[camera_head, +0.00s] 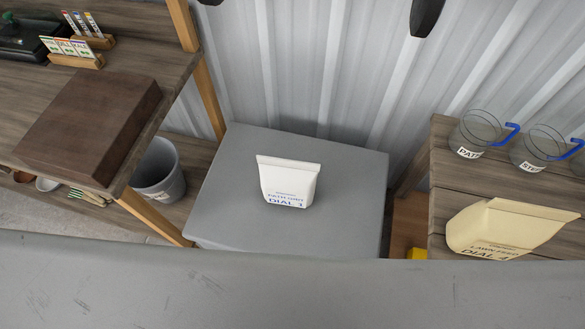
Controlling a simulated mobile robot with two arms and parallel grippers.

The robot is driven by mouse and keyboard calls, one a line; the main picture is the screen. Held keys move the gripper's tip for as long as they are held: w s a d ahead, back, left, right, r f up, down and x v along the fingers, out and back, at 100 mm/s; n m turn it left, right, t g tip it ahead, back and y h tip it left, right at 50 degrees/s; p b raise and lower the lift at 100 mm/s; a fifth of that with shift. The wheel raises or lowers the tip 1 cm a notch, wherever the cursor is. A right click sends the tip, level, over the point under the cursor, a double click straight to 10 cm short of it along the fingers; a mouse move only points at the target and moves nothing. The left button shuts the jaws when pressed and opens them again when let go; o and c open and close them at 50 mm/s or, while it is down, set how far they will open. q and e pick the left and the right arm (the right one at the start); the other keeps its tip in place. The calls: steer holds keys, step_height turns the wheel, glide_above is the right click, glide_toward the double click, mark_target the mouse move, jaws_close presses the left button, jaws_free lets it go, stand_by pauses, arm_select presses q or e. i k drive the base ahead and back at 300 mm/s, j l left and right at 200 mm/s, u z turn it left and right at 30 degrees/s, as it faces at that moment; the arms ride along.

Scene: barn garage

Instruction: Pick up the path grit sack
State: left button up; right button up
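The path grit sack (289,182) is a small white sack with a folded top edge and blue print that reads "PATH GRIT" and "DIAL 1". It stands upright on a grey box-like stand (232,200) in the middle of the view. Nothing touches the sack, and its printed front faces me.
A cream lawn feed sack (510,228) and clear jugs (478,132) with blue handles are on the right wooden shelf. A dark wooden block (90,125) sits on the left bench above a grey bucket (158,172). A grey scuffed surface (300,290) crosses the foreground. Dark shapes (427,14) show at the top.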

mark_target(291, 183)
steer(key=k+j, duration=0.1)
steer(key=j, duration=0.6)
steer(key=k+j+u, duration=0.1)
steer(key=j, duration=0.65)
